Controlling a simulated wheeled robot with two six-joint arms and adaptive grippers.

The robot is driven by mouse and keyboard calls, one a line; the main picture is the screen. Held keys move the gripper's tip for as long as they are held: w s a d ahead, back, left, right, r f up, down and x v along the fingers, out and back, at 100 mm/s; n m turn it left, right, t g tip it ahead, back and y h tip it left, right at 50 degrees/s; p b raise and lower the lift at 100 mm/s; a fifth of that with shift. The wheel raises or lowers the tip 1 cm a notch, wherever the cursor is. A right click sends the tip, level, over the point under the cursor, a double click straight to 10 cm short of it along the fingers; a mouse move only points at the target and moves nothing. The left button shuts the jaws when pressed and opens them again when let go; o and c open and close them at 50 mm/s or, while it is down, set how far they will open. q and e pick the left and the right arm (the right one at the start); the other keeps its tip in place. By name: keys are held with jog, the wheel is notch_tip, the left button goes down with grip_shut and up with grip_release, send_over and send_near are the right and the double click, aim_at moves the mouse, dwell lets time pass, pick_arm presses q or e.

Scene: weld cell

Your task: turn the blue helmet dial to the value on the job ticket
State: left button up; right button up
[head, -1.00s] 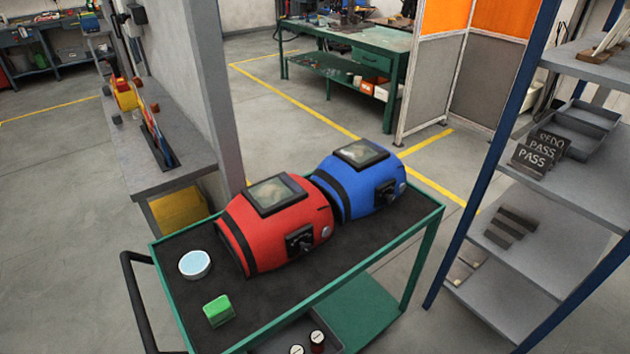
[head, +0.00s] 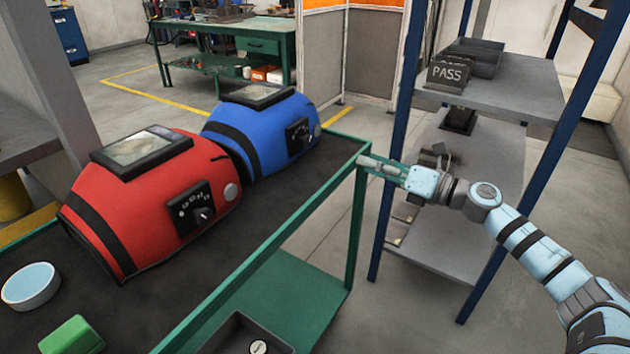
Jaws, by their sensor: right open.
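The blue helmet (head: 262,136) lies on the cart's dark top, behind the red helmet. Its dial (head: 300,136) is on a black plate on the side facing right; its setting is too small to read. My right gripper (head: 372,165) is open and empty at the cart's far right corner, to the right of the blue helmet and apart from it. Its fingers point left. The job ticket cannot be made out. My left gripper is not in view.
The red helmet (head: 150,200) with its own dial (head: 203,213) stands nearer. A white-blue round tin (head: 30,287) and a green block (head: 72,337) lie at the front left. A shelf rack (head: 500,90) with a PASS sign (head: 447,76) stands right, close behind my right arm.

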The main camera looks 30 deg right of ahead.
jog(key=a+n, duration=0.1)
jog(key=p, duration=0.2)
send_near(309, 142)
jog(key=b+x, duration=0.1)
jog(key=x, duration=0.6)
jog(key=shift+w+f, duration=0.1)
jog(key=shift+w, duration=0.05)
jog(key=shift+w+a, duration=0.3)
jog(key=shift+w, duration=0.2)
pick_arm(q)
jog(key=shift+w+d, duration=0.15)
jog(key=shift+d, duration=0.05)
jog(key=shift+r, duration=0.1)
pick_arm(e)
jog(key=shift+c, duration=0.2)
grip_shut()
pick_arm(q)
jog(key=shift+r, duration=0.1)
